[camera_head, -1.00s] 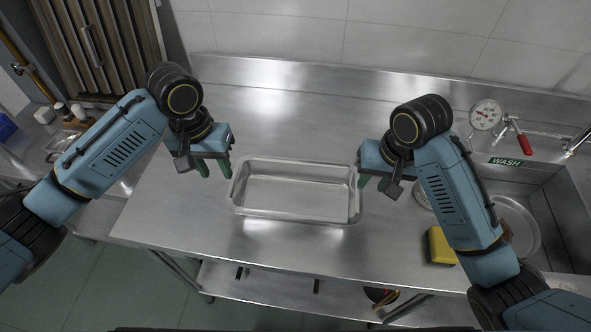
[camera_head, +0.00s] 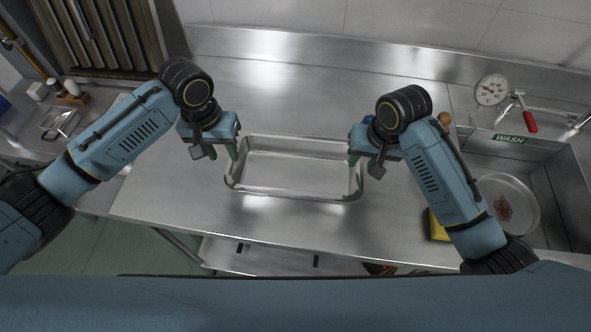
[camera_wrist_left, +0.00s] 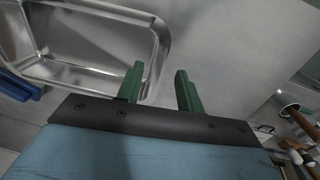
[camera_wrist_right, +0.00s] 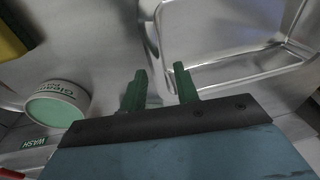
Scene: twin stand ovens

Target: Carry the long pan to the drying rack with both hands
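The long pan (camera_head: 295,193) is a shallow silver rectangular tray, empty, flat on the steel counter in the head view. My left gripper (camera_head: 233,152) is at its left end and my right gripper (camera_head: 353,158) at its right end. In the left wrist view the fingers (camera_wrist_left: 160,88) are apart, with the pan rim (camera_wrist_left: 163,38) running toward the gap between them. In the right wrist view the fingers (camera_wrist_right: 160,88) are also apart, with the pan rim (camera_wrist_right: 150,30) ahead of the gap. Contact cannot be told. I cannot make out a drying rack.
The sink with a round pan (camera_head: 505,204) is at the right, beside a WASH label (camera_head: 510,138) and a gauge (camera_head: 492,90). A yellow sponge (camera_head: 437,226) lies by my right arm. The counter behind the pan is clear.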

